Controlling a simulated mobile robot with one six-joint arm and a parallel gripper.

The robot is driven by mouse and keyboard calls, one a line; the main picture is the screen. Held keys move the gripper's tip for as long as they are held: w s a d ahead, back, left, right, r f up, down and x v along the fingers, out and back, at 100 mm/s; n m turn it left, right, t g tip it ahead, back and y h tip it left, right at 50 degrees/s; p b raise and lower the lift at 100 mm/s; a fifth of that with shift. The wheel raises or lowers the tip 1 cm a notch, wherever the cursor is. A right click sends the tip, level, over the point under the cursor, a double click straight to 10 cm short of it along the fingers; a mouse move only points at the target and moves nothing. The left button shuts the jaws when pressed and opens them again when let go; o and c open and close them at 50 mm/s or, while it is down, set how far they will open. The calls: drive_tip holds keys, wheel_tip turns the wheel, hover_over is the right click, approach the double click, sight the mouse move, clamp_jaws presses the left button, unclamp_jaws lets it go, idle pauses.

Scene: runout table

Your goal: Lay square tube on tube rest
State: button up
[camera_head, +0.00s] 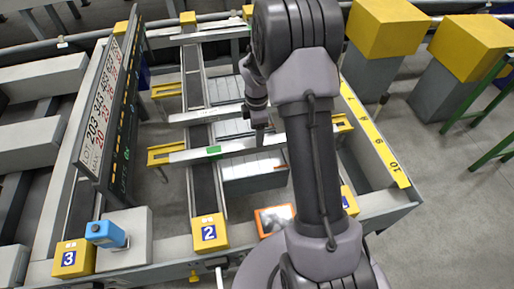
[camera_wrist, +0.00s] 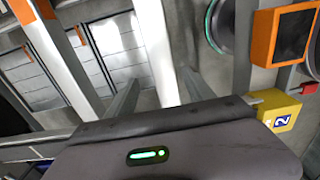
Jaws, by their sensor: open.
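A long pale bar that looks like the square tube (camera_head: 240,146) lies across the runout table, with a green mark on it. Its left end is by a yellow bracket (camera_head: 157,156), which may be part of the tube rest; I cannot tell for sure. My gripper (camera_head: 260,132) is above the bar near its middle, pointing down. In the wrist view my gripper (camera_wrist: 161,82) has its two fingers apart, and the pale bar (camera_wrist: 153,40) shows between them. I cannot tell the height left between the fingers and the bar. My arm hides part of the bar's right side.
A second pale bar (camera_head: 205,114) lies behind. A tall sign board (camera_head: 105,105) stands at the left, with a blue device (camera_head: 105,233) near it. An orange-framed panel (camera_head: 274,218) is at the front.

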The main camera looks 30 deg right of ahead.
drive_tip(key=f+b, duration=0.2)
drive_tip(key=f, duration=0.3)
drive_tip(key=shift+s+f+b, duration=0.2)
drive_tip(key=shift+s+b, duration=0.1)
drive_tip(key=shift+b, duration=0.1)
drive_tip(key=shift+r, duration=0.2)
drive_tip(key=shift+c, duration=0.4)
clamp_jaws()
